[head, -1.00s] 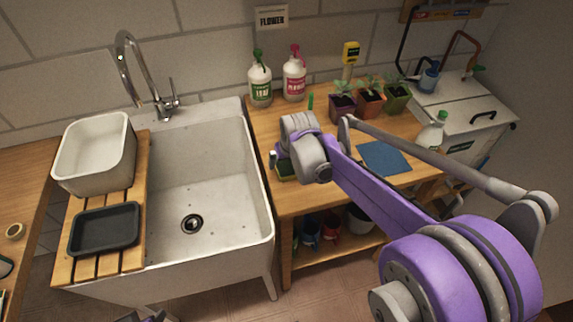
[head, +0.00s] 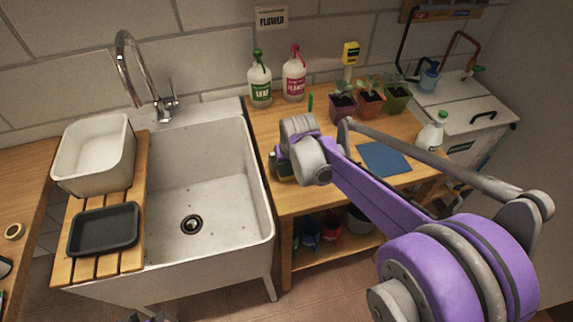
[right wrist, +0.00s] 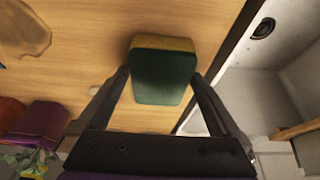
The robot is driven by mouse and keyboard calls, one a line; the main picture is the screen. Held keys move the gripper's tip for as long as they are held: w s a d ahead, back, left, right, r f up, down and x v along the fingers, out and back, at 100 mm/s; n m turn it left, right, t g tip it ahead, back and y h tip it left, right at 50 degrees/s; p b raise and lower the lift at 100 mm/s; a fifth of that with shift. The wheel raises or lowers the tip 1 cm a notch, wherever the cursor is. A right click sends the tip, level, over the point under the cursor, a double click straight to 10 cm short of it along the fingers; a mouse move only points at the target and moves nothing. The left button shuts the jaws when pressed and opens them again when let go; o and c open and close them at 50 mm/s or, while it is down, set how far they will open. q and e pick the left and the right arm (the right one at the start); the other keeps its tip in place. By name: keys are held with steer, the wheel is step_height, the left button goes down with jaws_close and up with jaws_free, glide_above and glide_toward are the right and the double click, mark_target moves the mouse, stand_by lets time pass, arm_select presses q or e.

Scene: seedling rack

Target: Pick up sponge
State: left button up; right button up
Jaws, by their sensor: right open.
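The sponge (right wrist: 163,72) is a block with a dark green face and a yellowish-brown layer, on the wooden table. In the right wrist view it lies between the two dark fingers of my right gripper (right wrist: 162,88), which is open. No firm contact of the fingers with it can be made out.
The white sink (head: 262,215) is just left of the table (head: 330,196). Spray bottles (head: 260,80) and potted seedlings (head: 370,100) stand at the back. A blue cloth (head: 384,159) and a white bottle (head: 432,130) are to the right. A black tray (head: 104,229) lies left of the basin.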

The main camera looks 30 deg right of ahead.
steer(key=c, duration=1.2)
steer(key=shift+o, duration=0.2)
steer(key=shift+r, duration=0.1)
step_height(320, 180, up, 10)
steer(key=p, duration=0.1)
steer(key=shift+r, duration=0.15)
steer(key=o, duration=0.7)
steer(key=c, duration=0.6)
